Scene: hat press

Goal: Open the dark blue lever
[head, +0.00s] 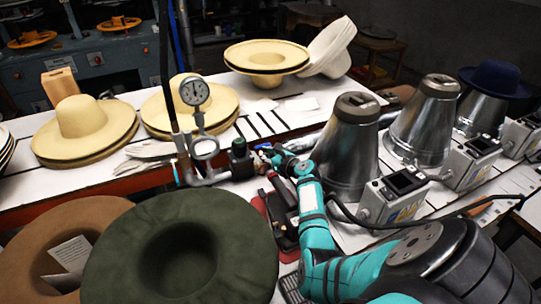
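My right arm, teal and grey, reaches in from the lower right. My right gripper (264,156) is at the pipework in the middle of the head view, just right of a dark block-shaped valve (239,158). A small bluish bit shows at the fingertips, but I cannot tell whether it is the dark blue lever or part of the gripper. The gripper is too small and partly covered to tell open from shut. The grey pipe (208,180) with a round gauge (194,92) stands left of the valve. My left gripper is not in view.
A dark green hat (118,262) and a brown hat (35,240) fill the lower left. Straw hats (85,128) lie on the white bench behind. Metal cones (346,160) and control boxes (392,195) stand right of my arm. A red-based tool (283,215) lies beside my forearm.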

